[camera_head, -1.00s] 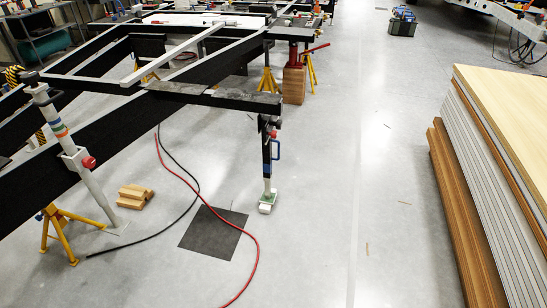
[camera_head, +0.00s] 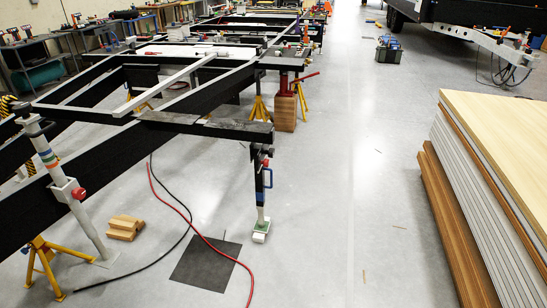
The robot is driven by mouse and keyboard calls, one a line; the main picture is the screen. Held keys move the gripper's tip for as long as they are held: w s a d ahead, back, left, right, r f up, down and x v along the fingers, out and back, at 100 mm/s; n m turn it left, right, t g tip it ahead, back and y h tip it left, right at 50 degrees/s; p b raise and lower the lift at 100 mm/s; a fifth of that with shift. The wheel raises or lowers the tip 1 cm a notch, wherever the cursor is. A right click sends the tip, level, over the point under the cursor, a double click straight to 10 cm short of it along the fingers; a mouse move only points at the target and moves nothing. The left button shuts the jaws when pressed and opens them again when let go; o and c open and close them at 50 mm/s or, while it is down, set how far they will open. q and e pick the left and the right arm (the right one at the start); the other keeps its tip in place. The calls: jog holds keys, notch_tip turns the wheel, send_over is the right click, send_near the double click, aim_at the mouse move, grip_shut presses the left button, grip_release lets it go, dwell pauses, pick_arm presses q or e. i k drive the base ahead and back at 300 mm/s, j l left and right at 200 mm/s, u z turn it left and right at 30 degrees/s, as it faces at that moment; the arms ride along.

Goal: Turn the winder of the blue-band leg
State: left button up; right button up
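A black corner leg (camera_head: 260,182) hangs from the front end of the chassis frame. It has a blue band (camera_head: 260,198) low on its tube and a blue loop handle (camera_head: 268,180) on its right side. Its pale foot (camera_head: 261,232) is at the floor; I cannot tell whether it bears weight. The winder at its top is too small to make out. Another, pale leg (camera_head: 68,190) leans at the left, with several coloured bands, blue among them, and a red knob (camera_head: 79,193). Neither of my grippers is in view.
A red hose (camera_head: 205,236) and a black cable (camera_head: 150,262) cross the floor near a dark mat (camera_head: 207,264). A yellow stand (camera_head: 42,262) and wooden blocks (camera_head: 125,227) are at left. Stacked panels (camera_head: 490,190) stand at right. The middle aisle is mostly clear.

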aim_at(271, 152)
jog(key=i+l+u, duration=0.1)
jog(key=i, duration=0.35)
jog(key=i+l+u, duration=0.15)
jog(key=i, duration=0.3)
